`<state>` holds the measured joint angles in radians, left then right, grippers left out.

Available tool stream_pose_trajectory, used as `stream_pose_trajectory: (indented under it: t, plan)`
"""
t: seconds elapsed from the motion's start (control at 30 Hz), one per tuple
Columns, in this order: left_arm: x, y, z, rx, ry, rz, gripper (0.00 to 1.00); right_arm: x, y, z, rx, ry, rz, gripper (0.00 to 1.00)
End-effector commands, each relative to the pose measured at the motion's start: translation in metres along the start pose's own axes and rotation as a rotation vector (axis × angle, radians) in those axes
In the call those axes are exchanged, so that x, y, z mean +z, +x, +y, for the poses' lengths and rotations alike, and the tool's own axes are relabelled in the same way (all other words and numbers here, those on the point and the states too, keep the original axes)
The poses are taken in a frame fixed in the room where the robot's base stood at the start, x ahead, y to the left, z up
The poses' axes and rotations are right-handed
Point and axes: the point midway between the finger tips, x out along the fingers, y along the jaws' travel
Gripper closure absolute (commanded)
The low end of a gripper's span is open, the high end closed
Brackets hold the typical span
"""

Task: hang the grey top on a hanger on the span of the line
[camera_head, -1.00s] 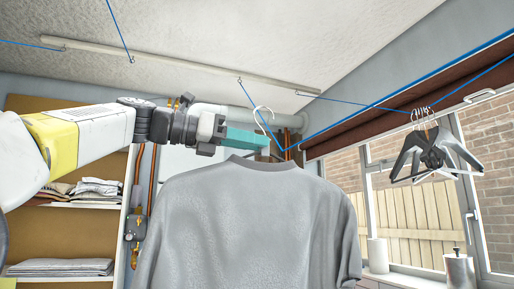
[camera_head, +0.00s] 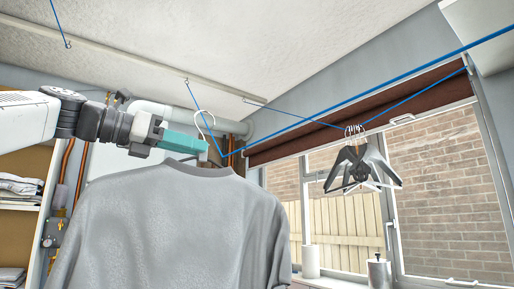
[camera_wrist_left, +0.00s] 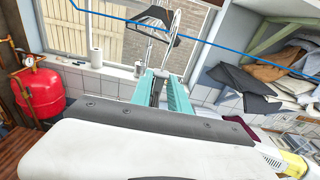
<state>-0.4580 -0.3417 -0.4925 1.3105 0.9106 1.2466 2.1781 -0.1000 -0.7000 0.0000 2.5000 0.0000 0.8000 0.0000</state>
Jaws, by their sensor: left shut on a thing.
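The grey top (camera_head: 165,230) hangs on a hanger, whose white hook (camera_head: 204,124) rises above the collar. My left gripper (camera_head: 204,145), with teal fingers, is shut on the hanger just below its hook; its teal fingers also show in the left wrist view (camera_wrist_left: 163,92). The hook stands upright just left of the low point of the blue line (camera_head: 350,98) in the head view. I cannot tell whether they touch. The line runs from there to the upper right. The hanger's bar is hidden inside the top. My right gripper is not in view.
Several dark and white hangers (camera_head: 360,165) hang bunched on another sagging blue line in front of the window (camera_head: 440,190). A grey pipe (camera_head: 150,108) runs along the wall behind the gripper. Shelves with folded cloths (camera_head: 20,188) stand at left.

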Motion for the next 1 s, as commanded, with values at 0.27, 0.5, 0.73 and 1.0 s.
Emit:
stream_pose_trajectory:
  t: [0.27, 0.5, 0.73, 1.0]
  plan:
    - [0.004, 0.017, -0.005, 0.008, 0.011, 0.004, 1.00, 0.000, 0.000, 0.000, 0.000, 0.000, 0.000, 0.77]
    - [0.006, 0.049, -0.005, 0.008, 0.011, 0.006, 1.00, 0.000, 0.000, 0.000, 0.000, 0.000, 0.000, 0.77]
    - [0.005, 0.066, -0.001, 0.002, 0.004, 0.000, 1.00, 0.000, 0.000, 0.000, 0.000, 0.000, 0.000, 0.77]
    - [0.005, 0.070, 0.000, -0.002, 0.002, -0.002, 1.00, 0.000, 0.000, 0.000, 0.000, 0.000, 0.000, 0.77]
